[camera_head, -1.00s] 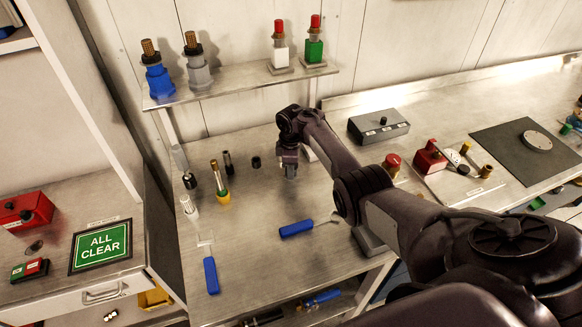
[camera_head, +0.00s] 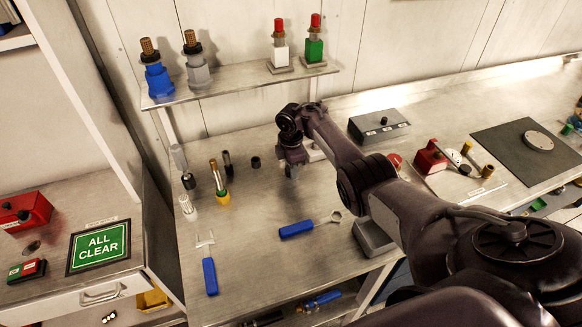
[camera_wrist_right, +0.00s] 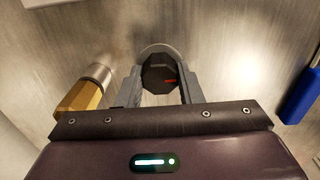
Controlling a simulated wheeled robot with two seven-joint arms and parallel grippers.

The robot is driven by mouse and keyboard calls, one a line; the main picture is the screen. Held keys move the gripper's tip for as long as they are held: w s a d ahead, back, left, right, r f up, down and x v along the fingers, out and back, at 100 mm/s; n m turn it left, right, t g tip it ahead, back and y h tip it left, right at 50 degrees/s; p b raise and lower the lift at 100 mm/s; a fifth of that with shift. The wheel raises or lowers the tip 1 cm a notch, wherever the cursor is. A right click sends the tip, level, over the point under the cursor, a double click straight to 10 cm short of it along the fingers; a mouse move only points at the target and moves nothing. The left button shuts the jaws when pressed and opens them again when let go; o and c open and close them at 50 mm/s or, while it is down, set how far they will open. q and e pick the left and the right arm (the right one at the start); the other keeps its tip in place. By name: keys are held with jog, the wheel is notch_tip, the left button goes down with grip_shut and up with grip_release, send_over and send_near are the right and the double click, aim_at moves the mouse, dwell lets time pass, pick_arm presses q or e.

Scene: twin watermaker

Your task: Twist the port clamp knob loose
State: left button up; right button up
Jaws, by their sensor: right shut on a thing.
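A black faceted knob with a red mark (camera_wrist_right: 158,76), which I take to be the port clamp knob, sits in front of a pale round ring in the right wrist view. My right gripper (camera_wrist_right: 160,92) is shut on it, one grey finger on each side. In the head view my right gripper (camera_head: 291,170) points down over the middle of the steel bench, and the knob is hidden there by the gripper and arm. My left gripper is not in view.
A yellow-based fitting (camera_head: 222,196) stands left of the gripper; it also shows in the right wrist view (camera_wrist_right: 80,97). A blue-handled ring wrench (camera_head: 297,229) and a blue-handled fork tool (camera_head: 210,274) lie in front. A grey box (camera_head: 379,125) stands behind the arm.

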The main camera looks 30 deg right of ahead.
jog(key=o, duration=1)
notch_tip(320, 180, up, 8)
jog(key=shift+f+p, duration=0.1)
jog(key=shift+p, duration=0.5)
jog(key=shift+f, duration=0.1)
